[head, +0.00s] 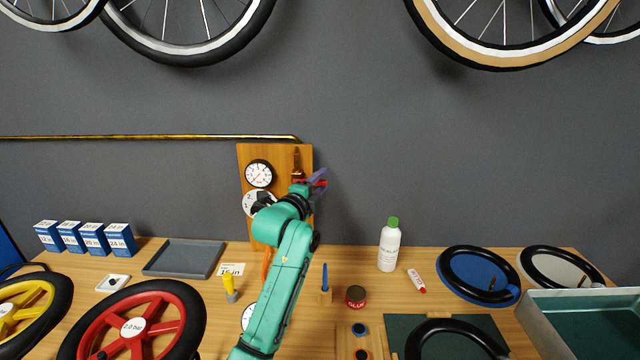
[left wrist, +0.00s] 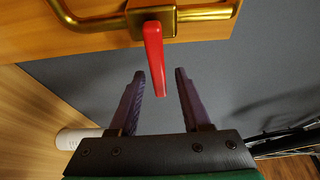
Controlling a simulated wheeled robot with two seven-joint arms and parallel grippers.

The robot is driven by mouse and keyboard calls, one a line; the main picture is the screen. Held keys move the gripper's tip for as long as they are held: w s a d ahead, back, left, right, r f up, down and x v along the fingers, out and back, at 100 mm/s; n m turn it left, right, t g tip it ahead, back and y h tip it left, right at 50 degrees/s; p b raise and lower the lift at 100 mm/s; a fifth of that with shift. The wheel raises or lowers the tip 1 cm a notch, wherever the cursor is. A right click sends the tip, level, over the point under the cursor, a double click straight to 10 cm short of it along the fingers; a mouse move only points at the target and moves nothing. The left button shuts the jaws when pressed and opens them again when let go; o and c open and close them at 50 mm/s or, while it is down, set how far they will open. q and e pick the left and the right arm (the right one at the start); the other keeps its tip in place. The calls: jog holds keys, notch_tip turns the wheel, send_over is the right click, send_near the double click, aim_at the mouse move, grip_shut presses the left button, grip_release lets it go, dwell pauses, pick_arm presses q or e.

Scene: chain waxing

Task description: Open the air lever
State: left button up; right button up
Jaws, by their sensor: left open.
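The air lever (left wrist: 154,58) is a red handle on a brass valve (left wrist: 150,18) fixed to the wooden board (head: 276,158) on the wall. My left gripper (left wrist: 160,80) is open, its two purple fingers on either side of the red lever's free end and apart from it in the left wrist view. In the head view my left gripper (head: 320,184) is at the right edge of the board, and the red lever (head: 312,183) shows only in part beside its fingers. My right gripper is not in view.
A pressure gauge (head: 259,174) and a white dial (head: 254,204) are on the board. A brass pipe (head: 150,137) runs along the wall. Below, the bench holds a grey tray (head: 184,258), a white bottle (head: 389,248), a glue tin (head: 356,296) and several wheels and tyres.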

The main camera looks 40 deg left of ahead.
pick_arm(q)
grip_shut()
jog(key=shift+w+f, duration=0.1)
jog(key=shift+f, duration=0.05)
dwell(1.1)
